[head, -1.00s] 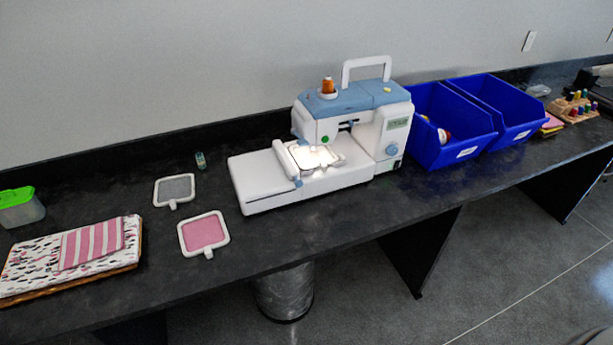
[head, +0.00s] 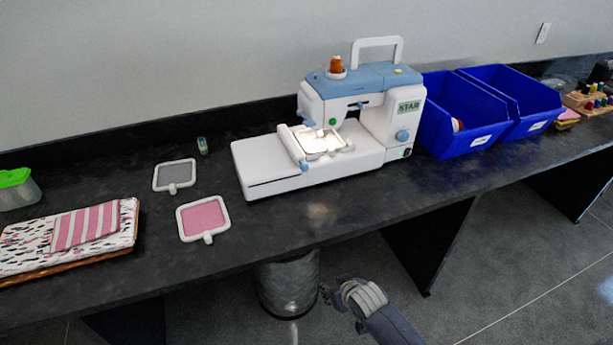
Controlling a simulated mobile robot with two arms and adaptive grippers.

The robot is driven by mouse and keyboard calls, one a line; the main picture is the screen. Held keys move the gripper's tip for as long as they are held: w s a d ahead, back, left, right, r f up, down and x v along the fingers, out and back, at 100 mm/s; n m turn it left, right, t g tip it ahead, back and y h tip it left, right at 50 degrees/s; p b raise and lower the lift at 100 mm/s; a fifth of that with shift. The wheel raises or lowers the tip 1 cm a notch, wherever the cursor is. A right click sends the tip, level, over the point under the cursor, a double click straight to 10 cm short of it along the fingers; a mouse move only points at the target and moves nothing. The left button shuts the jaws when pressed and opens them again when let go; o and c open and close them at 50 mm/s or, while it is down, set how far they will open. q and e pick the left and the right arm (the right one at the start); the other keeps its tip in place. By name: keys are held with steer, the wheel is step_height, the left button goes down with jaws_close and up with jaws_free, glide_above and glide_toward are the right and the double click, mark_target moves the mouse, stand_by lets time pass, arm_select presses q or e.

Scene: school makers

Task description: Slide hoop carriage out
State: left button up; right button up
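The white and blue embroidery machine (head: 372,88) stands on the dark counter, with an orange thread spool (head: 336,65) on top. Its hoop carriage (head: 292,147) is a white bar across the machine's flat bed (head: 258,168). A lit hoop (head: 322,143) lies beside the carriage, under the needle head. My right gripper (head: 338,297) is low in front of the counter, below and well apart from the machine. Its fingers are small and dark, and I cannot tell if they are open. My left gripper is out of view.
A grey hoop (head: 174,176) and a pink hoop (head: 204,217) lie left of the machine. Folded fabric (head: 85,230) and a green-lidded box (head: 17,188) are further left. Blue bins (head: 463,117) stand close on the right. A bin (head: 288,284) is under the counter.

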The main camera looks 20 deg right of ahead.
steer(key=w+r, duration=0.1)
steer(key=r, duration=0.3)
steer(key=w+a+r+t+b, duration=0.1)
steer(key=r, duration=0.4)
steer(key=w+r+t+b, duration=0.1)
steer(key=w+r, duration=0.1)
steer(key=r, duration=0.2)
steer(key=shift+a+r, duration=0.2)
steer(key=shift+r, duration=0.15)
steer(key=t, duration=0.4)
glide_toward(305, 167)
steer(key=shift+m, duration=0.4)
steer(key=x, duration=0.9)
jaws_close()
